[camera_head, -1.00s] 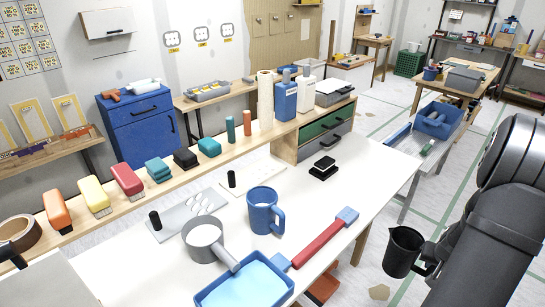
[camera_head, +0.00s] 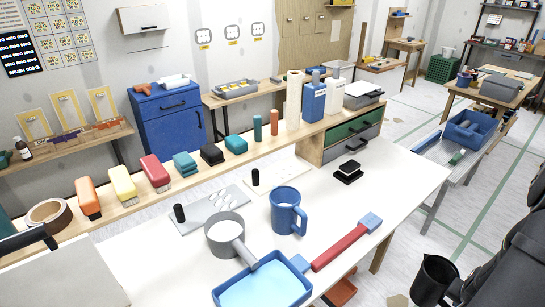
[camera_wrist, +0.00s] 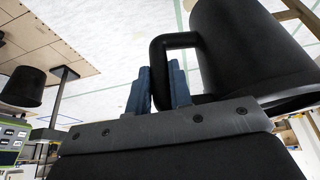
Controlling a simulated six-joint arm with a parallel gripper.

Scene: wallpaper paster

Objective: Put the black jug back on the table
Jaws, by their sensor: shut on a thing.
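The black jug (camera_head: 431,281) is at the lower right of the head view, off the right edge of the white table (camera_head: 385,185) and beside it, above the floor. It looks roughly upright, and its lower part is cut off by the frame. In the wrist view the jug (camera_wrist: 243,45) fills the upper right, with its handle reaching left to my fingers. My gripper (camera_wrist: 163,88) is shut on the jug's handle. In the head view my dark arm covers the lower right corner.
On the table are a blue mug (camera_head: 286,212), a grey pan (camera_head: 222,238), a blue tray (camera_head: 262,289), a red-handled tool (camera_head: 340,247) and a black block (camera_head: 348,171). The table's right part is bare. A drawer unit (camera_head: 350,141) stands at the back.

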